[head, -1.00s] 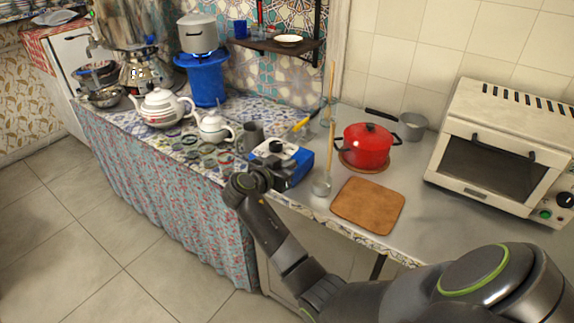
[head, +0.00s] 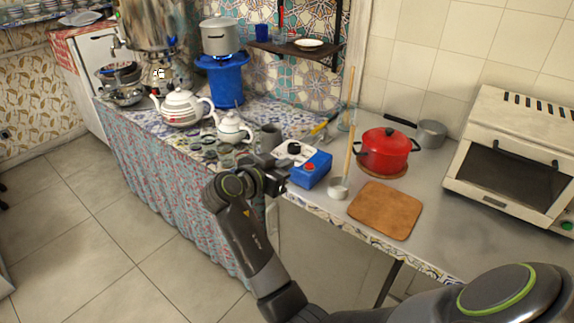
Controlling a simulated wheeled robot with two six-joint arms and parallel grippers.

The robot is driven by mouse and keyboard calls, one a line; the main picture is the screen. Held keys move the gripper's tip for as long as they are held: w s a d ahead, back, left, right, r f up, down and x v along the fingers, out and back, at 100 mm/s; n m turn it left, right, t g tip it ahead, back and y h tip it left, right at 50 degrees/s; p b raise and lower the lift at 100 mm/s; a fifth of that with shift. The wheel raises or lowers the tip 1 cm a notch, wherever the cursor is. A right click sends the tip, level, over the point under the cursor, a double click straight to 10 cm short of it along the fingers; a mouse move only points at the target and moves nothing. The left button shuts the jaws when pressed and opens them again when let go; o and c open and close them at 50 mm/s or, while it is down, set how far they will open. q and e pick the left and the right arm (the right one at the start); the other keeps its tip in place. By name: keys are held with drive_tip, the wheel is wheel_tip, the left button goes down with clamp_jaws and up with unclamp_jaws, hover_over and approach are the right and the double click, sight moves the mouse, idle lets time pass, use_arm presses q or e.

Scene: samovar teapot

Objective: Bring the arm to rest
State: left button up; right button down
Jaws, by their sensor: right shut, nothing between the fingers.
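My right arm reaches in from the lower right in the head view. Its gripper (head: 284,174) is shut and empty, at the counter's front edge beside the blue and white box (head: 312,171) with a red knob. The white samovar teapot (head: 181,108) stands on the tiled counter at the left, with a smaller white teapot (head: 234,128) to its right. The metal samovar (head: 158,35) stands behind them, cut off by the top edge. My left gripper does not show.
A red pot (head: 385,152), a brown board (head: 385,210), a ladle (head: 338,188) and a toaster oven (head: 515,165) stand on the metal counter (head: 450,215). Small glasses (head: 226,154) sit close to my right gripper. The floor (head: 105,235) at the left is clear.

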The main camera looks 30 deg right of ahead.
idle(0.3)
wheel_tip(320, 180, down, 24)
drive_tip(key=n+t+y, duration=0.1)
drive_tip(key=n+y, duration=0.4)
drive_tip(key=n, duration=0.4)
drive_tip(key=s+f+n+g+y, duration=0.1)
drive_tip(key=s+f+n+y, duration=0.1)
drive_tip(key=s+f, duration=0.5)
drive_tip(key=s+f+n+g+y, duration=0.1)
drive_tip(key=s+f, duration=0.1)
drive_tip(key=f, duration=0.8)
drive_tip(key=s+f+n+g+y, duration=0.1)
drive_tip(key=s+f+y, duration=0.1)
drive_tip(key=s+f, duration=0.7)
drive_tip(key=s+f+n+g+y, duration=0.1)
drive_tip(key=s+f+y, duration=0.1)
drive_tip(key=s+f, duration=0.65)
drive_tip(key=s+f+g, duration=0.1)
drive_tip(key=s, duration=1.1)
drive_tip(key=s+d+f+m+g, duration=0.1)
drive_tip(key=s+f, duration=0.1)
drive_tip(key=s, duration=0.9)
drive_tip(key=shift+s+d+y, duration=0.25)
drive_tip(key=shift+s+y, duration=0.1)
drive_tip(key=shift+y, duration=0.05)
